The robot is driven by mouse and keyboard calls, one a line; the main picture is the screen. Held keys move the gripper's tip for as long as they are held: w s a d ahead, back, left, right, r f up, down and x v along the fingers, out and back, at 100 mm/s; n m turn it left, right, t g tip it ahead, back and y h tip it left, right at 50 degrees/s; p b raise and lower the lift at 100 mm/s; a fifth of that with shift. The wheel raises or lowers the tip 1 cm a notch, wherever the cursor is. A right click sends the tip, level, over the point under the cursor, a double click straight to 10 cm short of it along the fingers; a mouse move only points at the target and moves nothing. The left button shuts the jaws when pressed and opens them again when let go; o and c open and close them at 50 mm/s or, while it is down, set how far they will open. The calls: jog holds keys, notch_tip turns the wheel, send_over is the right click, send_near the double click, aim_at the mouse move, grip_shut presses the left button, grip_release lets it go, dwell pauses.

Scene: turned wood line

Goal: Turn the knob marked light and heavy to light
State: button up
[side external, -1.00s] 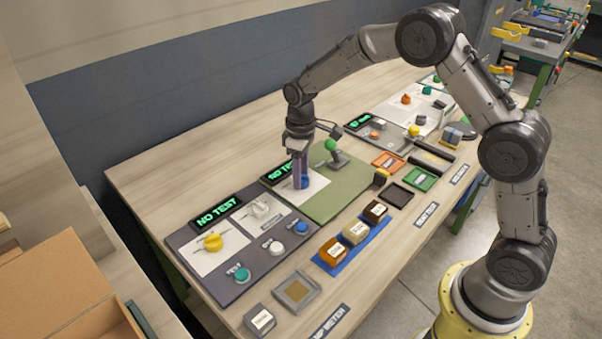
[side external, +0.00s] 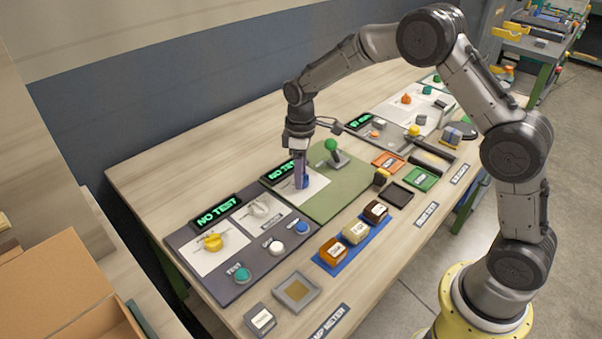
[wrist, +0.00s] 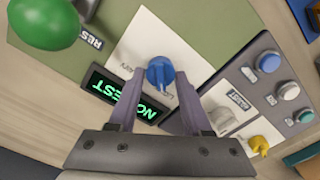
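The blue knob (wrist: 160,72) sits on a white plate with small labels at its sides, too small to read surely; one looks like HEAVY. Its grip ridge points down and slightly right in the wrist view. In the side view the blue knob (side external: 306,182) is partly hidden by my gripper (side external: 301,186). My gripper (wrist: 160,75) points down over the plate, with one finger on each side of the knob. The fingers are apart, and a narrow gap shows between each fingertip and the knob in the wrist view.
A NO TEST display (wrist: 125,92) lies beside the plate. A green-balled lever (side external: 331,146) stands close by on the green panel. A dark panel (side external: 232,283) with a yellow knob (side external: 213,242), a white knob (side external: 260,209) and buttons is on the other side.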

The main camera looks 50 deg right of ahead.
jog(key=o, duration=0.3)
notch_tip(320, 180, up, 14)
dwell(0.6)
jog(key=shift+f, duration=0.1)
